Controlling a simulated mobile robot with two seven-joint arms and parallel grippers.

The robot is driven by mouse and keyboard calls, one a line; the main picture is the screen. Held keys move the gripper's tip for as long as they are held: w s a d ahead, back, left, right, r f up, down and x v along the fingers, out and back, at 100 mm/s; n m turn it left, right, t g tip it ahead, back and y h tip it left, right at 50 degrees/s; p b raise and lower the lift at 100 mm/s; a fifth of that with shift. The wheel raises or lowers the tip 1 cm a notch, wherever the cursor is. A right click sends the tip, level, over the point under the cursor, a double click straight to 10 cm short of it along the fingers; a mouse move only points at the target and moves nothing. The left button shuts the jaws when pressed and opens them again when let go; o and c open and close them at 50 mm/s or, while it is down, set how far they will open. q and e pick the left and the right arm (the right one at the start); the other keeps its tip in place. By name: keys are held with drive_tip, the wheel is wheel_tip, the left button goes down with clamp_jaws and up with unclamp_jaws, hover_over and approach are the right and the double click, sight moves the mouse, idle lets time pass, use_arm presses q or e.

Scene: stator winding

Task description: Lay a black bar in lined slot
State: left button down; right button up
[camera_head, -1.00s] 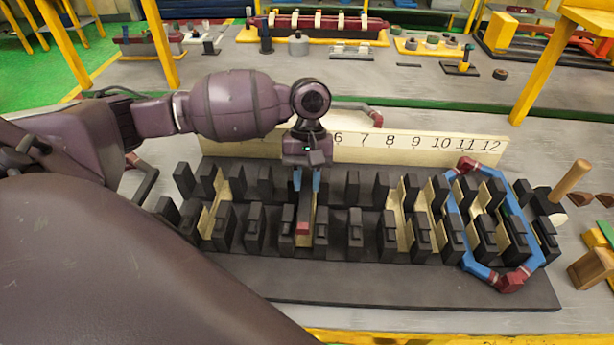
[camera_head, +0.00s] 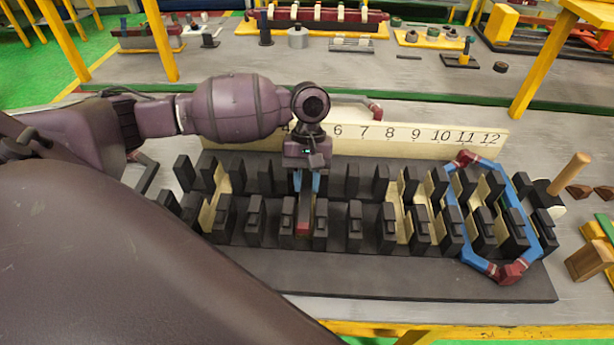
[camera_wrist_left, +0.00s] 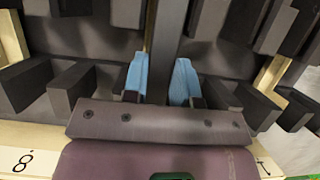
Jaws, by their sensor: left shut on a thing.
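My left gripper (camera_head: 309,182), with blue fingertips, is shut on a black bar (camera_head: 305,208) with a red near end. The bar lies lengthwise between two rows of dark teeth on the stator block (camera_head: 400,275), around the middle-left slots. In the left wrist view the fingers (camera_wrist_left: 162,82) straddle the bar (camera_wrist_left: 167,45), and a thin cream liner edge (camera_wrist_left: 150,28) shows beside it. Whether the bar rests on the slot floor cannot be told. My right gripper is not in view.
Other cream liners (camera_head: 222,205) stand in slots to the left and right. A blue coil with red ends (camera_head: 475,262) surrounds teeth at the right. A numbered cream board (camera_head: 400,145) runs behind the block. A wooden peg (camera_head: 570,172) stands at the right.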

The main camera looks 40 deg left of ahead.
use_arm(q)
drive_tip(key=shift+f, duration=0.4)
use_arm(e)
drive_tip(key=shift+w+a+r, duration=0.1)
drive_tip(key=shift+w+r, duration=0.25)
use_arm(q)
drive_tip(key=shift+f, duration=0.15)
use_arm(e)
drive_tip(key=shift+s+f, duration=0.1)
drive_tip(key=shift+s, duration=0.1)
use_arm(q)
drive_tip(key=c, duration=0.8)
unclamp_jaws()
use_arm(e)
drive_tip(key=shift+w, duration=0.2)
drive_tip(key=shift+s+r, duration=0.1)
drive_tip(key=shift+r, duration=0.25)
